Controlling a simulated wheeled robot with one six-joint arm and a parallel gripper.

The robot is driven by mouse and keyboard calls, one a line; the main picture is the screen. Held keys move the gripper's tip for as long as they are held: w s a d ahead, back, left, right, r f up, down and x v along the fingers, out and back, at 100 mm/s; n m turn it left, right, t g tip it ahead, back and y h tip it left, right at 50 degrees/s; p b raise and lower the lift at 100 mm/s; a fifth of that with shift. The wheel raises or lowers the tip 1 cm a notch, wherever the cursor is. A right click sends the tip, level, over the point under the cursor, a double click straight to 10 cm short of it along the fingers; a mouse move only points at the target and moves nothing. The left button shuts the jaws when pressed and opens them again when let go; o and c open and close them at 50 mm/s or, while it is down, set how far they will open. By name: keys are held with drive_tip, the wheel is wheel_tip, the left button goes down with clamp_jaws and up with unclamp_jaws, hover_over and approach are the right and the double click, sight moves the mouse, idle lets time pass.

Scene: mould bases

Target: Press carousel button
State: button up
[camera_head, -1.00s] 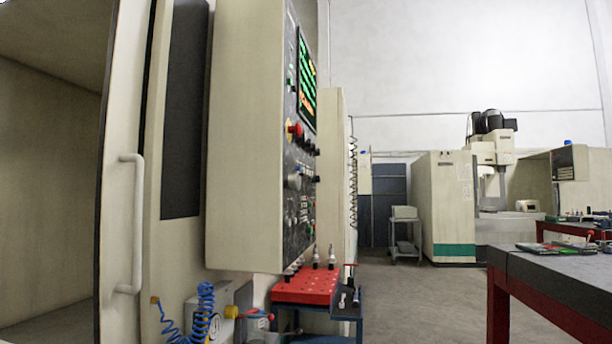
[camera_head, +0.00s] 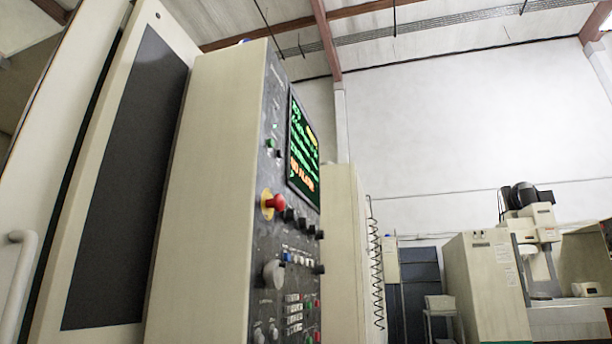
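A machine control panel (camera_head: 285,235) stands in the middle left of the head view, its dark face turned right and seen at a steep angle. It bears a lit screen (camera_head: 304,152) with green and orange text, a red emergency knob on a yellow base (camera_head: 273,203), a large grey dial (camera_head: 273,272), several black knobs and rows of small buttons (camera_head: 293,312). Which one is the carousel button cannot be read. The panel's lower end is cut off by the frame's bottom edge. My gripper is not in view.
The machine door with a dark window (camera_head: 125,180) and a white handle (camera_head: 17,285) is at the left. A coiled black cable (camera_head: 376,265) hangs behind the panel. Another milling machine (camera_head: 530,240) and a grey cart (camera_head: 440,315) stand at the far right. The floor is out of view.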

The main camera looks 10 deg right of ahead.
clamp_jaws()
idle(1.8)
